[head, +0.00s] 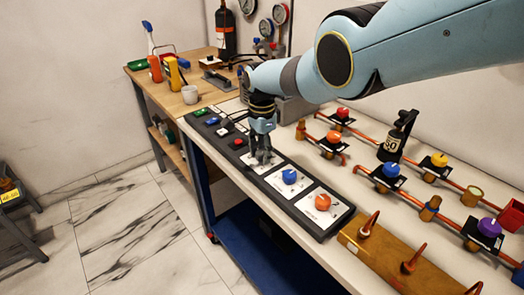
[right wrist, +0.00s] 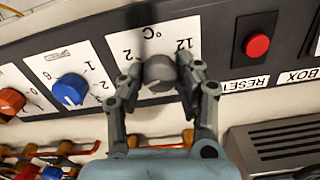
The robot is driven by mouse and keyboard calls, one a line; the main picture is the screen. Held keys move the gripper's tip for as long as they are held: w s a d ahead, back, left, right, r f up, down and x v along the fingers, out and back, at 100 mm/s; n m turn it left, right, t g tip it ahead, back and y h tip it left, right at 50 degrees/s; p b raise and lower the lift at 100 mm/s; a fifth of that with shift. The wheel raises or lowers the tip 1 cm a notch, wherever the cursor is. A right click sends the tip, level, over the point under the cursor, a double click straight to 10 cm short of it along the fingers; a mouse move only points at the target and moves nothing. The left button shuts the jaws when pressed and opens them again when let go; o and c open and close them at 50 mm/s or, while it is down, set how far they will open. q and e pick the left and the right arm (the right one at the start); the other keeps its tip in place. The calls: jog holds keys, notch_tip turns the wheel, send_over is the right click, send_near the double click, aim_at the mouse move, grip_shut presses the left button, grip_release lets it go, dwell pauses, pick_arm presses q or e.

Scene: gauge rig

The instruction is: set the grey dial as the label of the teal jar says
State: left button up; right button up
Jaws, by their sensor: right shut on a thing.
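The grey dial (right wrist: 158,74) sits on a white scale plate (right wrist: 124,45) marked °C, with 2 and 12 readable. My right gripper (right wrist: 160,68) has a finger on each side of the dial and is shut on it. In the head view my right gripper (head: 263,157) points down onto the black panel (head: 330,226) and hides the dial. I cannot tell where the dial's pointer stands. I see no jar that is clearly teal. A dark bottle (head: 404,124) has a pale label that seems to read 50 or 30. My left gripper is not in view.
A blue dial (head: 289,176) and an orange dial (head: 322,202) sit on the same panel. On its other side is a red button (right wrist: 257,45) marked RESET. Pipes with coloured valve knobs, such as a yellow one (head: 439,159), stand behind. A brown block (head: 385,258) with red levers is nearer.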

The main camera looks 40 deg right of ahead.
aim_at(262, 152)
dwell(0.5)
jog(key=o, duration=1.1)
jog(key=shift+o, duration=0.2)
jog(key=shift+r, duration=0.15)
jog(key=shift+w+r, duration=0.15)
jog(key=shift+r, duration=0.35)
notch_tip(262, 152, up, 11)
jog(key=shift+f, duration=0.15)
